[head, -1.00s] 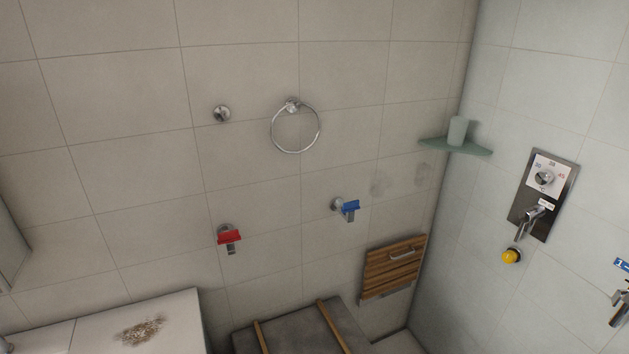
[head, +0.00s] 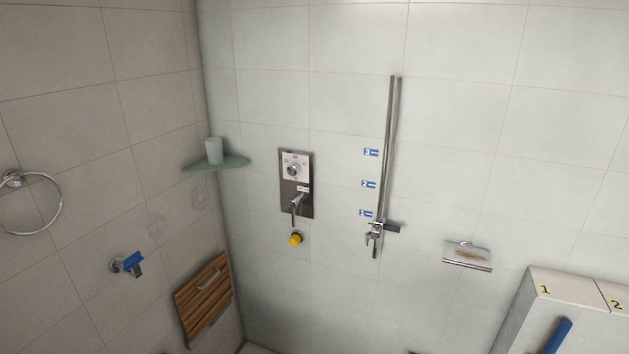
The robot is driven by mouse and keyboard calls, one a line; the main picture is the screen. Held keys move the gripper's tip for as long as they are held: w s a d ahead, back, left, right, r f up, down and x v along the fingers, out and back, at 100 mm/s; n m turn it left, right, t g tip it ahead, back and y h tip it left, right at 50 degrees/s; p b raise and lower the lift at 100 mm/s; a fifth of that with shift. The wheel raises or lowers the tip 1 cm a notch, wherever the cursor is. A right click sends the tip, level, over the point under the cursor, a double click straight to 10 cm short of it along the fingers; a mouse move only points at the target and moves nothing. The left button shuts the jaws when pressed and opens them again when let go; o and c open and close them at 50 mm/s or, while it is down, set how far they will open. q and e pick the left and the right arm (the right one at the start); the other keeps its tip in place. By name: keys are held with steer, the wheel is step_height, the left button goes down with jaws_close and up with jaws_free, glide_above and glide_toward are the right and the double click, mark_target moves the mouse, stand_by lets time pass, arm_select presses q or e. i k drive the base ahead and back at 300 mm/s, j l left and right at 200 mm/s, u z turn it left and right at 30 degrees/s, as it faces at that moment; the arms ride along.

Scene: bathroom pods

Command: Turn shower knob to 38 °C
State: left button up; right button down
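The shower knob (head: 292,170) is a small round chrome dial on a white scale plate. It sits in the upper part of a dark metal control panel (head: 303,208) on the white tiled wall, near the middle of the head view. The scale marks are too small to read, so I cannot tell its setting. A chrome lever (head: 297,203) sticks out of the panel below the knob. Neither of my grippers shows in the view.
A yellow knob (head: 295,239) sits below the panel. A corner shelf (head: 217,163) with a cup (head: 214,150) is to its left, above a folded wooden seat (head: 203,297). A shower rail (head: 386,150) and a paper holder (head: 467,255) are to its right. White boxes (head: 571,288) stand at lower right.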

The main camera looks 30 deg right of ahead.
mark_target(293, 169)
steer(key=z, duration=1)
